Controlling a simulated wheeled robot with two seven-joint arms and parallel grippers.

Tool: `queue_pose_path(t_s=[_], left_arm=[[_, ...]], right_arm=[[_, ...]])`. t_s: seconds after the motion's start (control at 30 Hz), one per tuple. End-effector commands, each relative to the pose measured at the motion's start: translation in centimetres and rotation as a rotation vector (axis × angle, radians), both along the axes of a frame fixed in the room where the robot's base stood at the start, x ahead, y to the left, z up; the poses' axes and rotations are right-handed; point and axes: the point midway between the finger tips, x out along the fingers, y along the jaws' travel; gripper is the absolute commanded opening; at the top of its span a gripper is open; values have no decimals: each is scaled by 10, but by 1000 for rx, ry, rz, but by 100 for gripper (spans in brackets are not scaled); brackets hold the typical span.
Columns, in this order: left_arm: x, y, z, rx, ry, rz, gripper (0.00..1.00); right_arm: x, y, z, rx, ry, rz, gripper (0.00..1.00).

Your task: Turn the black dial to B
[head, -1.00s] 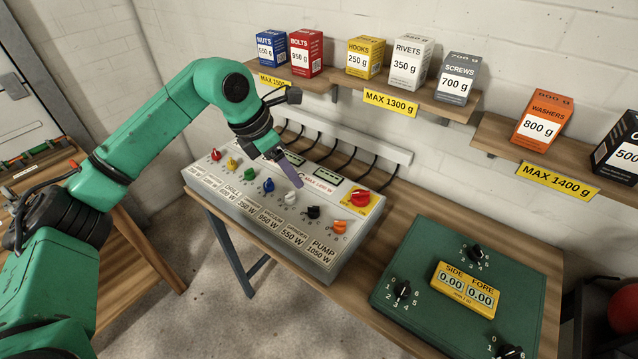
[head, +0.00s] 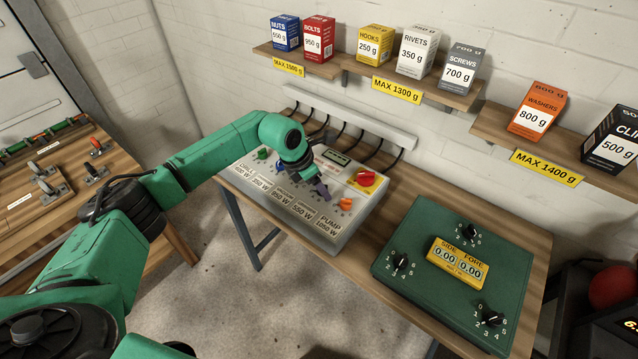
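The grey switch panel (head: 262,190) stands on the wooden bench in the head view, with a row of coloured dials. My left gripper (head: 322,191) is over the panel, pointing down, just left of the orange dial (head: 345,204). It covers the spot where the black dial sits, so that dial and its letter marks are hidden. I cannot tell whether the fingers are open or touch the dial. My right gripper is not in view.
A red knob on a yellow plate (head: 367,178) is close to the right of my gripper. A green box (head: 415,275) with black dials stands further right. Shelves with labelled boxes, such as the grey screws box (head: 461,70), hang behind the panel.

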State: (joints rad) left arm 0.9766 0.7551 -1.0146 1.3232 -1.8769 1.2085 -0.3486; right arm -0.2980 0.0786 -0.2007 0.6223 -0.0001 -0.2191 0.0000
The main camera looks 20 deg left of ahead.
Motion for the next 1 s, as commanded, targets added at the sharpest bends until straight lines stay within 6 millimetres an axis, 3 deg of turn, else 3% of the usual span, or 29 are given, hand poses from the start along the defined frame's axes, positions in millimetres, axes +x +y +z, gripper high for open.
queue_pose_path(t_s=[0.03, 0.17, 0.57, 1.0], left_arm=[[0, 0, 0, 0, 0, 0, 50], [0, 0, 0, -1, 0, 1, 1], [0, -1, 1, -2, -2, 42, 0], [-1, -4, 0, -3, -5, 345, 0]], right_arm=[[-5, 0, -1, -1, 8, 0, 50], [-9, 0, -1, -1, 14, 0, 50], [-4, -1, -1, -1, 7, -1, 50], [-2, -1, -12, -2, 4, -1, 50]])
